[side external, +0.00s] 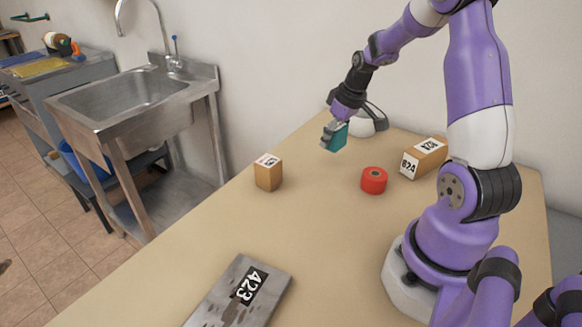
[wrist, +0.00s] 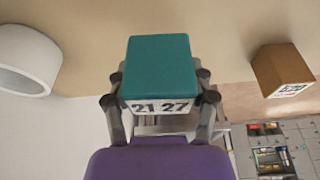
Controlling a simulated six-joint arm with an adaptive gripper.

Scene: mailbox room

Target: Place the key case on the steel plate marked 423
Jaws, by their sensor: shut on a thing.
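The key case appears to be the teal block (wrist: 160,65) with a white label reading "21 27" on its near face. My gripper (wrist: 160,100) is shut on it, one finger on each side. In the side external view the teal block (side external: 336,138) hangs in my gripper (side external: 331,129) above the far part of the table, apart from the tabletop. The steel plate (side external: 215,303) marked 423 lies flat at the near left of the table, far from my gripper. Its top looks bare apart from the 423 label and dark blotches.
On the tan table (side external: 320,230) are a small wooden block (side external: 268,175), a red roll (side external: 374,181) and a longer labelled wooden block (side external: 427,155). A white lamp-like object (side external: 368,124) stands behind my gripper. The tabletop between the red roll and the plate is clear.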

